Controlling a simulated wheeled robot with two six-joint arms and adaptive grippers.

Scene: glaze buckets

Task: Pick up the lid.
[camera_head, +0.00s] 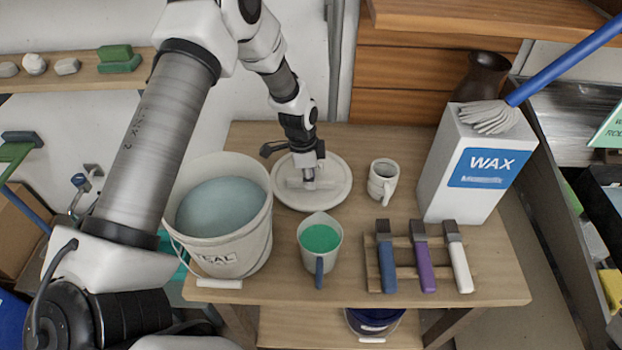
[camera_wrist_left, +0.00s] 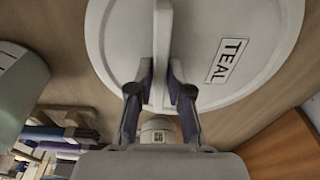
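The lid (camera_head: 333,197) is a round white disc with a raised bar handle, behind and right of the bucket at the back of the table. In the left wrist view the lid (camera_wrist_left: 200,20) fills the upper middle and carries a TEAL label. My left gripper (camera_head: 309,181) reaches down over its centre. In the left wrist view its fingers (camera_wrist_left: 162,85) close in on both sides of the handle and appear shut on it. The lid looks flat on or very near the tabletop; any small gap beneath is hidden. My right gripper is not in view.
The white bucket (camera_head: 226,257) of blue-grey glaze stands left. A jug (camera_head: 321,243) with green liquid is in front of the lid, and a white mug (camera_head: 382,181) right. A WAX box (camera_head: 459,205) and three brushes on a rack (camera_head: 405,272) stand farther right.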

